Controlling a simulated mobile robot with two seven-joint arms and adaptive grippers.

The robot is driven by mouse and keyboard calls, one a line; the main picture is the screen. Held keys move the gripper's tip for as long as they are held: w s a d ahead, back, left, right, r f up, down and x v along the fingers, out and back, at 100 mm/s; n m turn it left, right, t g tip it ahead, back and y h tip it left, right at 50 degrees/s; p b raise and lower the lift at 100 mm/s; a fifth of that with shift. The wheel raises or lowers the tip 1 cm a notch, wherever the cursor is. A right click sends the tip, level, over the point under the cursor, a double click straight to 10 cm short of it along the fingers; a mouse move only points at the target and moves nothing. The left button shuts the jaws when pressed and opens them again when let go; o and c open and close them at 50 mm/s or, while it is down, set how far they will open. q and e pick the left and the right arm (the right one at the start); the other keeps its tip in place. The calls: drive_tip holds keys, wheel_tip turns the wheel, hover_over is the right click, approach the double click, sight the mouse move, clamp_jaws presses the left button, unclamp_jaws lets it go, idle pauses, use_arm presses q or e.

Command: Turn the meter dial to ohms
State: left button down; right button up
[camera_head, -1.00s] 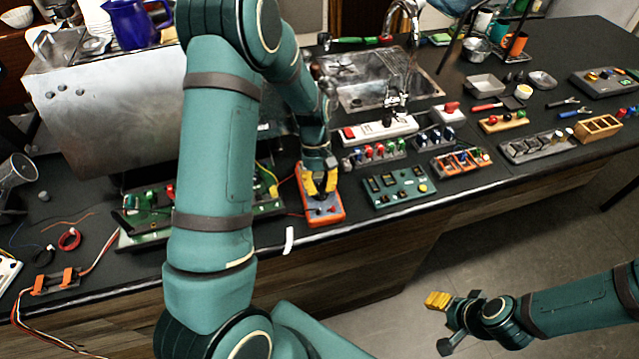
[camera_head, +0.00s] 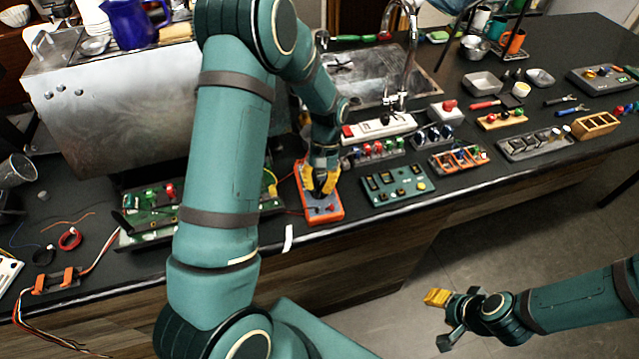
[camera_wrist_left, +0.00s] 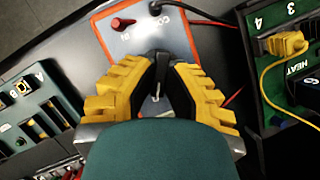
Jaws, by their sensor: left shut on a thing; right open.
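The meter is an orange box with a pale face (camera_head: 325,209) lying near the front edge of the counter. It also shows in the left wrist view (camera_wrist_left: 185,42), with a red plug and a black plug at its far end. My left gripper (camera_head: 322,190) is over the meter's middle, pointing down. In the left wrist view its yellow-padded fingers (camera_wrist_left: 160,70) close in on the dial area. The dial is hidden between the fingers, so its setting cannot be read. My right gripper (camera_head: 443,318) is open and empty, off the counter above the floor.
A green circuit board (camera_head: 150,205) lies left of the meter, and a teal switch panel (camera_head: 398,186) lies to its right. Red leads run from the meter. A power strip (camera_head: 380,130) and the sink (camera_head: 365,80) are behind.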

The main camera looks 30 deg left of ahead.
use_arm(q)
drive_tip(key=c, duration=1)
unclamp_jaws()
drive_tip(key=shift+r, duration=0.1)
drive_tip(key=v, duration=1.1)
drive_tip(key=shift+w+r, duration=0.25)
drive_tip(key=shift+r, duration=0.1)
